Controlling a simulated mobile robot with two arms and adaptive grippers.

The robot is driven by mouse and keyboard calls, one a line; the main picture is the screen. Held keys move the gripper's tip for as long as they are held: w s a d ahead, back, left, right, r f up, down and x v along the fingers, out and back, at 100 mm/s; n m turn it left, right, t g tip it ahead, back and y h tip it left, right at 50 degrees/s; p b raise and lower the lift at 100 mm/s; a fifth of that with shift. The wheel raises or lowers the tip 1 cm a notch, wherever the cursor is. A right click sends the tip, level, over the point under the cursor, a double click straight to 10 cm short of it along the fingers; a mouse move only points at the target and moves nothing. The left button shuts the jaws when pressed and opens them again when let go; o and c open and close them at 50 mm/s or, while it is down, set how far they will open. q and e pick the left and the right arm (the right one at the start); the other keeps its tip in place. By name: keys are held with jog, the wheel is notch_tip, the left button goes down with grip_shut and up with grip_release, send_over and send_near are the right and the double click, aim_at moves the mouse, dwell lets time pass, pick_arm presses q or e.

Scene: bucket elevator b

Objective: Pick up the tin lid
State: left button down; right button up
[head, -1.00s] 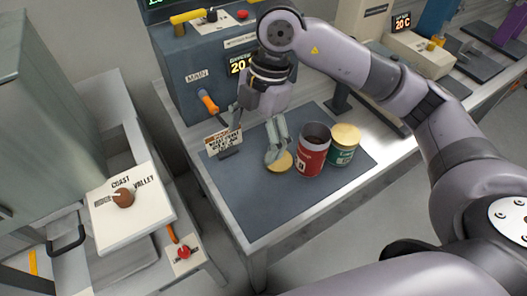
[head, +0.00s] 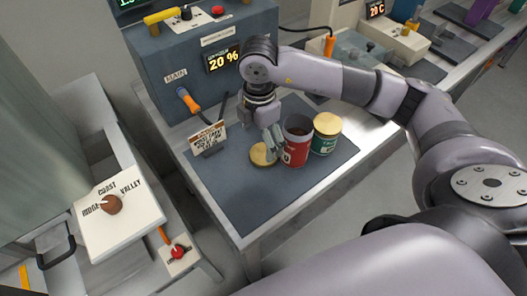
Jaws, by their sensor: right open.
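The tin lid (head: 262,155) is a flat gold disc lying on the dark mat (head: 250,200), left of the tins. My right gripper (head: 272,150) is open, with its fingers pointing down just above and beside the lid's right edge. I cannot tell whether a fingertip touches the lid. A red tin (head: 296,146) stands open just right of the gripper, with dark contents. A green tin (head: 326,136) with a gold lid on it stands right of the red one. My left gripper is not in the head view.
A small sign (head: 208,138) stands left of the lid. A selector panel (head: 118,212) is at left. The mat's front is clear.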

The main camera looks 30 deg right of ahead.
aim_at(262, 154)
jog(key=f, duration=0.3)
jog(key=f+p, duration=0.1)
jog(key=shift+s+d+f, duration=0.15)
jog(key=shift+s+d, duration=0.05)
jog(key=shift+d, duration=0.05)
jog(key=shift+f, duration=0.5)
jog(key=shift+c, duration=0.6)
jog(key=c, duration=0.8)
